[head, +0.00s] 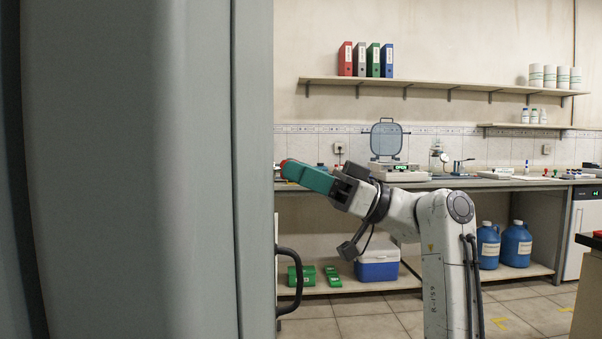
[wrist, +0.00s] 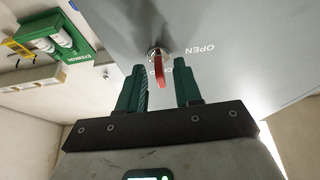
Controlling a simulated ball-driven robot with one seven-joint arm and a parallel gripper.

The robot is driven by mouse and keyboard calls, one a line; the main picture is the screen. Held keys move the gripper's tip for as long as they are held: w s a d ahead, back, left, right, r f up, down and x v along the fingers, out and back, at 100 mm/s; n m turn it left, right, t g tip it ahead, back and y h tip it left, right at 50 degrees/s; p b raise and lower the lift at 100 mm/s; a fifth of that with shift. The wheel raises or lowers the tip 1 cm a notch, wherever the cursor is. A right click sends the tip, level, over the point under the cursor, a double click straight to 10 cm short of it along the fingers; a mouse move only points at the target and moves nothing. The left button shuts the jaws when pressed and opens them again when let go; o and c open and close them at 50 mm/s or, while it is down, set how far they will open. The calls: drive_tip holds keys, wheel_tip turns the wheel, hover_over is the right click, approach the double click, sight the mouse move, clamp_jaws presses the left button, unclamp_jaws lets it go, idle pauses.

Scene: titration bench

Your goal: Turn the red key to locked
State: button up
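The red key (wrist: 159,72) sits in a round metal lock on a grey panel (wrist: 235,30) in the wrist view. Its handle hangs away from the "OPEN" lettering, which is printed to the right of the lock. My gripper (wrist: 160,86) is open, with one green finger on each side of the key and a visible gap to each. In the head view my gripper (head: 298,174) reaches left beside a grey cabinet (head: 120,170); a red bit shows at its tip, and the lock is hidden.
The large grey cabinet with a dark handle (head: 291,280) fills the left of the head view. A bench (head: 530,183) with instruments stands behind my arm. A blue cooler (head: 377,262) and blue jugs (head: 515,245) are below. A green box (wrist: 55,35) is in the wrist view.

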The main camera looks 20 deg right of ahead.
drive_tip(key=shift+d, duration=0.1)
drive_tip(key=p+v, duration=0.1)
drive_tip(key=v, duration=0.9)
drive_tip(key=shift+d+f+p, duration=0.2)
drive_tip(key=shift+d+p, duration=0.1)
drive_tip(key=shift+p, duration=0.05)
